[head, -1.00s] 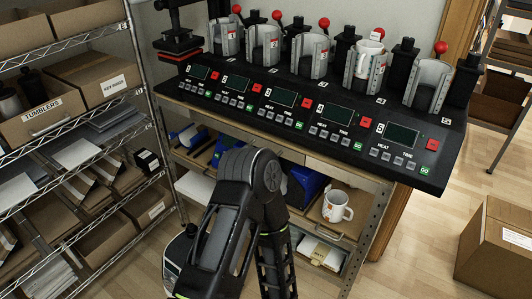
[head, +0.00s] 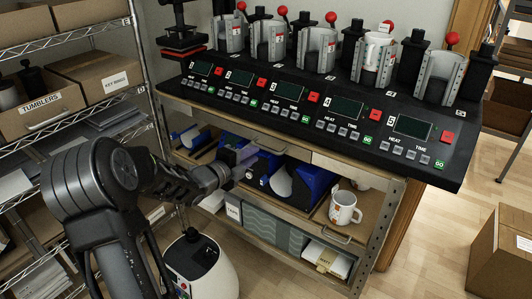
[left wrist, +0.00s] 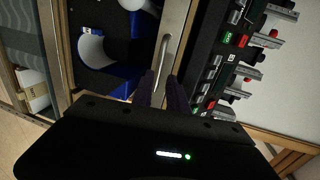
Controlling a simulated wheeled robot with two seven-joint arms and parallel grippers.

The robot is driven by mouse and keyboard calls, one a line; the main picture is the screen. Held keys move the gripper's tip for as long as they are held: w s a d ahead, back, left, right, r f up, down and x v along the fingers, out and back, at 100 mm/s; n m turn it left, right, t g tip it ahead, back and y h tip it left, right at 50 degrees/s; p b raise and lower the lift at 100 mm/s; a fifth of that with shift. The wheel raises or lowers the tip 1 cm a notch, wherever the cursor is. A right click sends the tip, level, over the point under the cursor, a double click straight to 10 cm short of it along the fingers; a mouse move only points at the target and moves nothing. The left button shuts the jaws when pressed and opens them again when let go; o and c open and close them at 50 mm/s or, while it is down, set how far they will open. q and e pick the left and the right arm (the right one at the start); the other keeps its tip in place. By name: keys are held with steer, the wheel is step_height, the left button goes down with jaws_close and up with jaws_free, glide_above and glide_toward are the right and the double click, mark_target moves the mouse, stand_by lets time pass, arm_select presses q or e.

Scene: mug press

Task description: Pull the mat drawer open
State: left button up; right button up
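A shallow pale drawer front (head: 292,148) runs under the press top and looks shut and flush. Its metal bar handle (head: 268,148) is on the front; no label on it can be read. In the left wrist view, the handle (left wrist: 163,52) stretches along the drawer front (left wrist: 177,18) toward my fingertips. My left gripper (head: 240,158) is at this front, close by the handle. In the left wrist view, its two dark fingers (left wrist: 161,82) are apart, with the handle's near end around the gap; contact cannot be told. My right gripper is not in view.
The black mug press (head: 320,105) stands above the drawer. A wire shelf with boxes (head: 40,105) stands at left. The floor at right is clear before a carton (head: 498,250).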

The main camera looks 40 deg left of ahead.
mark_target(266, 149)
arm_select(q)
steer(key=shift+w+f, duration=0.1)
steer(key=p+x, duration=0.1)
steer(key=x, duration=0.6)
steer(key=shift+w+p, duration=0.3)
steer(key=shift+w, duration=0.1)
steer(key=shift+c, duration=0.5)
steer(key=shift+f, duration=0.1)
jaws_close()
stand_by(0.6)
